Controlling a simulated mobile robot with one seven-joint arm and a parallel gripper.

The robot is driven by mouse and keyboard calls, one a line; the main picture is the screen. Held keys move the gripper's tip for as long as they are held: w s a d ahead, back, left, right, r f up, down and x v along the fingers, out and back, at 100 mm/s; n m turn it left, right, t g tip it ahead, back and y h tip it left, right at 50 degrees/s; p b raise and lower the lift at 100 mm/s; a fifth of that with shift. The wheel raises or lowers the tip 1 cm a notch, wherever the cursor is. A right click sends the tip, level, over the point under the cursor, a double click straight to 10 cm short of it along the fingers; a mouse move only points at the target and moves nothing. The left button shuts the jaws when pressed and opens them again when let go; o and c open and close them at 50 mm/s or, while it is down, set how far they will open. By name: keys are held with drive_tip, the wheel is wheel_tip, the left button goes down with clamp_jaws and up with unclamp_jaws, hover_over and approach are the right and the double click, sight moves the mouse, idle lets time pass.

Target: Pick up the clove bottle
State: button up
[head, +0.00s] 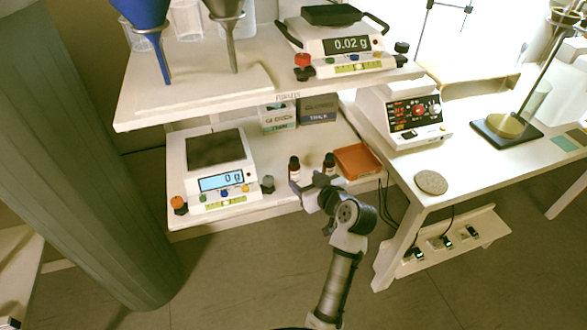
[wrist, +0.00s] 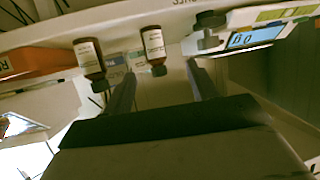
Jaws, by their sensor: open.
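Two small dark brown bottles with white labels and black caps stand upright on the lower shelf. The left bottle (head: 294,169) is beside the scale, and the right bottle (head: 329,163) is by the orange tray. The wrist view is upside down, so the left bottle (wrist: 154,50) shows at the centre and the right bottle (wrist: 90,60) at the left. The label print is too small to read, so I cannot tell which is clove. My gripper (head: 308,183) is open and empty in front of the bottles. In the wrist view its fingers (wrist: 161,72) flank the left bottle's line, short of it.
A scale (head: 222,172) with a dark knob (head: 268,184) stands left of the bottles. An orange tray (head: 357,161) lies close on the right. Small boxes (head: 318,108) stand behind, and the upper shelf (head: 200,95) overhangs the back.

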sight(297, 173)
drive_tip(key=x, duration=0.3)
drive_tip(key=shift+w+f, duration=0.1)
drive_tip(key=shift+w, duration=0.05)
drive_tip(key=shift+d+f+p+x, duration=0.15)
drive_tip(key=shift+p+x, duration=0.25)
drive_tip(key=shift+x, duration=0.75)
drive_tip(key=shift+d+f+p+x, duration=0.15)
drive_tip(key=shift+p+x, duration=0.2)
drive_tip(key=shift+x, duration=0.8)
drive_tip(key=c, duration=1.1)
